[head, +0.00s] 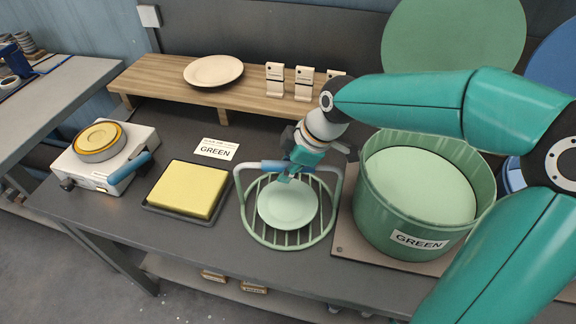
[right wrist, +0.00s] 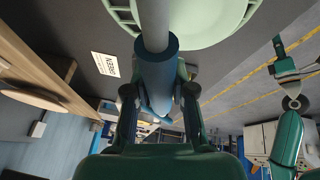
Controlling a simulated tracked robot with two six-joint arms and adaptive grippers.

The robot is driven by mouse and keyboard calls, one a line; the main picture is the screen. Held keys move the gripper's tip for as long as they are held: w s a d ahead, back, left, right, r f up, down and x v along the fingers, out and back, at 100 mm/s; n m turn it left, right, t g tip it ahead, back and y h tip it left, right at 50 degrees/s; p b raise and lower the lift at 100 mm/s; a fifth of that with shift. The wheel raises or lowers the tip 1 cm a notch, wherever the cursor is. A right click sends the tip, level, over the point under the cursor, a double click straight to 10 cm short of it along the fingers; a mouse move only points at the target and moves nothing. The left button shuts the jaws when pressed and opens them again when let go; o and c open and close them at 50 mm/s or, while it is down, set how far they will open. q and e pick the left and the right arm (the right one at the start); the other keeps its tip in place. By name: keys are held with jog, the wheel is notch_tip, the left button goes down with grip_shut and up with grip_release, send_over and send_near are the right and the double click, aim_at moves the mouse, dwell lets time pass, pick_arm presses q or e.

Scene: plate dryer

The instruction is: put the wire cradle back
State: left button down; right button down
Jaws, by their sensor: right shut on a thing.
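The wire cradle (head: 245,222) is a pale green round wire rack with a raised handle that has a blue grip (head: 272,167). A pale green plate (head: 287,205) lies in it. The cradle is over the dark table beside the green drum; I cannot tell whether its base touches the table. My right gripper (head: 291,168) is shut on the blue grip from above. In the right wrist view the fingers (right wrist: 158,95) are around the blue sleeve (right wrist: 158,70). My left arm shows small in that view (right wrist: 288,140); its jaws are too small to read.
A green drum (head: 400,222) labelled GREEN stands close on the right. A yellow pad (head: 185,190) in a dark tray lies on the left, with a GREEN card (head: 214,149) behind it. A white device (head: 105,163) is farther left. A wooden shelf (head: 170,83) runs along the back.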

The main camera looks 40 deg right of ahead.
jog(key=shift+f+b, duration=0.25)
jog(key=shift+b, duration=0.05)
dwell(0.6)
jog(key=c, duration=0.9)
grip_release()
jog(key=v, duration=1.2)
